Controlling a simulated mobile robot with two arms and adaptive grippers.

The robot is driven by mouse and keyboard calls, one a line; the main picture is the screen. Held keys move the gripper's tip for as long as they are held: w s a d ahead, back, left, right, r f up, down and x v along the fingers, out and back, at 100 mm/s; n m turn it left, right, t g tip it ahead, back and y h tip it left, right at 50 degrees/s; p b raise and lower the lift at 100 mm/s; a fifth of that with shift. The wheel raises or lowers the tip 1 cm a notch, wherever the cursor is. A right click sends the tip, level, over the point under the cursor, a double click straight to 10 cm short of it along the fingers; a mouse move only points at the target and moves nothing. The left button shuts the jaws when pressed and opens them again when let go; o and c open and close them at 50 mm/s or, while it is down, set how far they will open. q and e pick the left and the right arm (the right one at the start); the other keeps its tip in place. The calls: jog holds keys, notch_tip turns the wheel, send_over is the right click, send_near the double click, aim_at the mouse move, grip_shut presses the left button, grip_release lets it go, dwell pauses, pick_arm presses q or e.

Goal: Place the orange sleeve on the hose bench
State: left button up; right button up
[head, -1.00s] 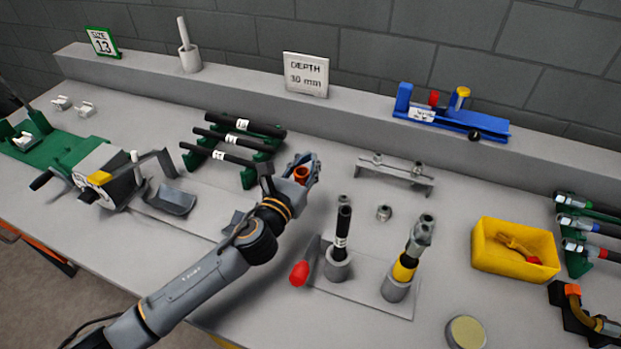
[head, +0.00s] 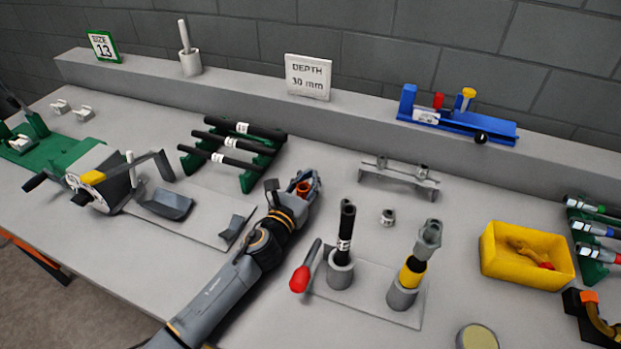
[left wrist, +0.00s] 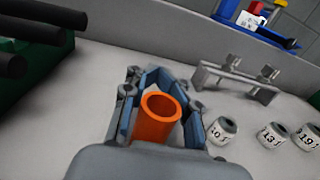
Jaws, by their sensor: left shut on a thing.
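The orange sleeve (head: 303,188) is a short open tube in the jaws of my left gripper (head: 304,183). In the left wrist view the sleeve (left wrist: 152,125) stands roughly upright between the blue-lined fingers (left wrist: 155,105), its open end towards the camera. The gripper is shut on it. The grey hose bench (head: 110,245) spreads below and around the gripper. The sleeve's lower end is hidden, so I cannot tell whether it touches the bench.
A black hose (head: 346,235) stands in a cup right of my left arm, near a red-handled tool (head: 301,278). A green rack of black hoses (head: 235,150) is to the left. A small grey stand (head: 398,177) and yellow bin (head: 527,255) are to the right.

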pick_arm(q)
jog(key=o, duration=0.5)
jog(key=shift+f, duration=0.2)
jog(key=o, duration=0.6)
jog(key=shift+r, duration=0.1)
jog(key=shift+r, duration=0.15)
jog(key=shift+s+a, duration=0.15)
jog(key=shift+s, duration=0.15)
jog(key=v, duration=1.1)
jog(key=shift+s, duration=0.15)
